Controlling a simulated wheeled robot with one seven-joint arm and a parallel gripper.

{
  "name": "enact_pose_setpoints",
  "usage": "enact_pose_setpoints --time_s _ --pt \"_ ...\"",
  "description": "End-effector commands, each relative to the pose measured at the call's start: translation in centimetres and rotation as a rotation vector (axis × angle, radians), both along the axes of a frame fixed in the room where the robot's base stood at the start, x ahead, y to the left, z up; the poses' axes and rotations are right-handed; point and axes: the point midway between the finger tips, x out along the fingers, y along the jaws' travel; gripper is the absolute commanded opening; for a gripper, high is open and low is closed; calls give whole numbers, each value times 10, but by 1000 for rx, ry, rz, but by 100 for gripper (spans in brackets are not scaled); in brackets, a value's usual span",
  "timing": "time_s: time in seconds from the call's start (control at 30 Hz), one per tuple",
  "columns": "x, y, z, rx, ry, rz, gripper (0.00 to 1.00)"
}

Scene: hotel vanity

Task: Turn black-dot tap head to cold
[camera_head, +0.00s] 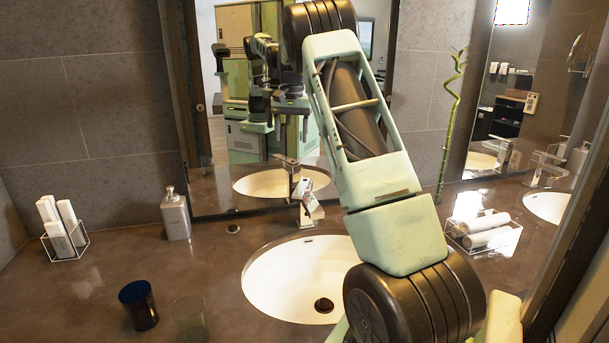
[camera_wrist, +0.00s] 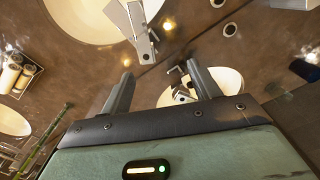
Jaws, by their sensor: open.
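The near tap (camera_head: 308,205) stands at the back rim of the white basin (camera_head: 290,280), left of my arm. In the wrist view this tap (camera_wrist: 140,30) is silver and shows from above, with its basin (camera_wrist: 75,15) beyond. A small dark spot shows on it, but I cannot tell for sure that it is the black dot. My gripper (camera_wrist: 159,68) is open and empty, with the tap ahead of its fingers and apart from them. In the head view the gripper is not visible. A second tap (camera_head: 545,165) stands by the right basin (camera_head: 548,206).
A soap dispenser (camera_head: 175,214), a rack of white bottles (camera_head: 65,230) and a dark blue cup (camera_head: 138,305) stand left. A wire tray of rolled towels (camera_head: 485,233) and a bamboo stem (camera_head: 450,120) are right. The mirror (camera_head: 228,180) is close behind the tap.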

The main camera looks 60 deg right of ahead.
Motion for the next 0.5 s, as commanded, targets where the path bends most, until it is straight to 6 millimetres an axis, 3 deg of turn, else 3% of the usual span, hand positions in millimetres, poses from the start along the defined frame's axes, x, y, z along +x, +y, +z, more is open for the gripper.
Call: enact_pose_setpoints --time_s 0.03,0.13,0.27,0.5 --pt "-8 -19 4 -9 9 -39 62" --pt "-18 -38 6 -18 18 -78 62" --pt "-21 -43 -2 -21 20 -89 62" --pt "-20 -41 -45 -18 23 -86 62"
